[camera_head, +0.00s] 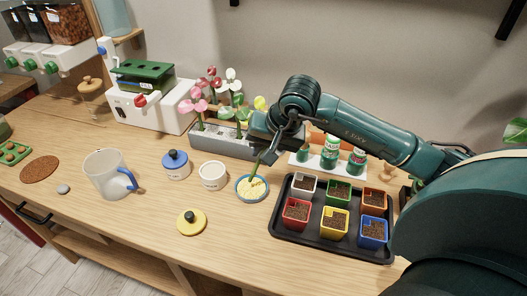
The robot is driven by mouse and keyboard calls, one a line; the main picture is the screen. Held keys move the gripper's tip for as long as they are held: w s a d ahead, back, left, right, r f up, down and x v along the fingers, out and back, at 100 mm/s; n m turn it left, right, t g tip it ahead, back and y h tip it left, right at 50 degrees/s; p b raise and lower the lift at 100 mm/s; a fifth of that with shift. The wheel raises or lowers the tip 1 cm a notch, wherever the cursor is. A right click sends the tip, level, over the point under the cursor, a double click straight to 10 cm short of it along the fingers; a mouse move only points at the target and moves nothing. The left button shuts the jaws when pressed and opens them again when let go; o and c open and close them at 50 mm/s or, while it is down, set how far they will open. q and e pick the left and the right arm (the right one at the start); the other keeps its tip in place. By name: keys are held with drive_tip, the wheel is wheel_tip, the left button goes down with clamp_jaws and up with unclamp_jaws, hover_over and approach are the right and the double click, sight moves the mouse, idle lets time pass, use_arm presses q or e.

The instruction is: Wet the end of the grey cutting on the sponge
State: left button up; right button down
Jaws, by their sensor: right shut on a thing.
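My right gripper (266,145) comes in from the right, above the middle of the table, and is shut on a cutting. The cutting's green stem (256,167) slants down to the left from the jaws. Its lower end is at the yellow sponge (249,190) in a small blue-rimmed dish; I cannot tell whether it touches or is just above. The cutting's upper part is hidden by the gripper, and I cannot make out its grey mark. My left gripper is not in view.
A grey rack (224,141) with several flower cuttings stands behind the gripper. A black tray (328,242) of coloured soil pots is right of the dish. The front table is mostly clear.

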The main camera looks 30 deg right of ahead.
drive_tip(key=shift+r+p, duration=0.7)
drive_tip(key=shift+r, duration=0.9)
drive_tip(key=shift+r+p, duration=0.3)
drive_tip(key=shift+r, duration=0.4)
